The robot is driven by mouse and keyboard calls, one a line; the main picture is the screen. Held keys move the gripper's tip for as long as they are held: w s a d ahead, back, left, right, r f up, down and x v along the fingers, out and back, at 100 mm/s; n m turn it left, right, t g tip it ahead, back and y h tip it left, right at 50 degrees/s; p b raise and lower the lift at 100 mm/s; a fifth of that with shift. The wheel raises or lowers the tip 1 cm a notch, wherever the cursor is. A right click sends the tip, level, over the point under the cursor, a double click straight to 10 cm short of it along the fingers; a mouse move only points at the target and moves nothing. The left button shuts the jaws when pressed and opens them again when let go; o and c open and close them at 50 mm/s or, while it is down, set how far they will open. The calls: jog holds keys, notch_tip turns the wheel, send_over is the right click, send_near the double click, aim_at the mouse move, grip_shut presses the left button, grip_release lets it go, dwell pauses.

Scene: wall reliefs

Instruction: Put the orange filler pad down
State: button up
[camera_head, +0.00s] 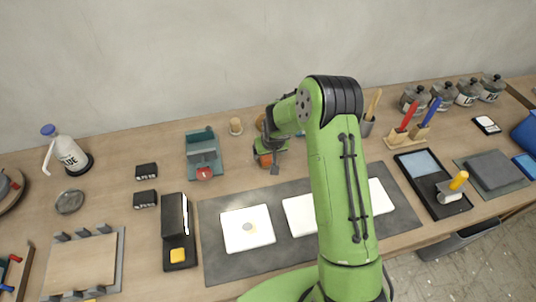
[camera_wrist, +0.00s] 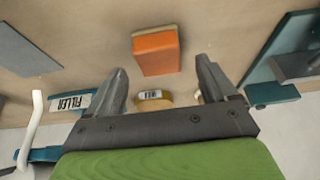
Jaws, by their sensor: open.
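The orange filler pad (camera_wrist: 156,50) is a small block with a paler top edge. In the wrist view it rests on the wooden bench, just beyond my fingertips and roughly centred between them. My gripper (camera_wrist: 165,80) is open, with a clear gap on each side of the pad and no finger touching it. In the head view my gripper (camera_head: 272,158) is low over the bench behind the grey mat, and the pad (camera_head: 264,160) is partly hidden by it.
A container labelled FILLER (camera_wrist: 70,103) lies left of my fingers in the wrist view. A small yellow labelled tub (camera_wrist: 152,97) shows between them. A teal holder (camera_head: 204,150) stands left of my gripper. The grey mat (camera_head: 213,262) carries white panels.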

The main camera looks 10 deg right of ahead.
jog(key=s+f+v, duration=0.1)
jog(key=s+v, duration=0.1)
jog(key=v, duration=1.1)
jog(key=s+f+v, duration=0.1)
jog(key=s+v, duration=0.1)
jog(key=v, duration=1.1)
jog(key=s+r, duration=0.2)
jog(key=s, duration=0.8)
jog(key=s+r+t, duration=0.1)
jog(key=s+r, duration=0.2)
jog(key=s, duration=0.7)
jog(key=shift+r, duration=0.2)
jog(key=shift+s, duration=0.15)
